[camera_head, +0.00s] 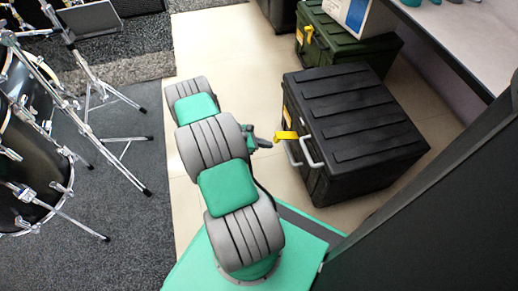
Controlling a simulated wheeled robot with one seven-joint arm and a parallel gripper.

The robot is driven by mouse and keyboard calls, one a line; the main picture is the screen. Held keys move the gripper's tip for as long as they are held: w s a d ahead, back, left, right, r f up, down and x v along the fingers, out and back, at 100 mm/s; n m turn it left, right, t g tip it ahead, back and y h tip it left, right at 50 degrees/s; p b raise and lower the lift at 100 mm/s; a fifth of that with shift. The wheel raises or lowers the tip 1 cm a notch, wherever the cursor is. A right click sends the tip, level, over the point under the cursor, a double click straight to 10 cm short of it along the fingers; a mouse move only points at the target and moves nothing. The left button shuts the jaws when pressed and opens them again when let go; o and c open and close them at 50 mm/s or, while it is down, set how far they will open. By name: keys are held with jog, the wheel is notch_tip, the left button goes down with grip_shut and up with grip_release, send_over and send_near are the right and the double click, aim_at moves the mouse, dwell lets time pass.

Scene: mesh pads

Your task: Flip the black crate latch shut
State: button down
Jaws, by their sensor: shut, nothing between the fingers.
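The black crate (352,125) stands on the tiled floor right of my arm. It has a ribbed lid and grey handles (311,154) on its near left side. A yellow latch (286,135) sticks out from the crate's left side, toward my gripper. My gripper (268,142) is small and dark in this view, just left of the latch. It is shut with nothing held. Its tips are close to the latch; I cannot tell if they touch it. My arm hides part of the floor to the left.
A green crate (342,50) with its own yellow latch (309,33) stands behind the black one, with a white and blue box (366,16) on it. A drum kit (35,150) with metal stands is on the left. A pale table (465,35) is at upper right. Tiled floor (230,50) is clear beyond my arm.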

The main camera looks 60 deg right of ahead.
jog(key=shift+s+d+r, duration=0.15)
jog(key=shift+s+r, duration=0.15)
jog(key=shift+r, duration=0.5)
jog(key=shift+r, duration=0.1)
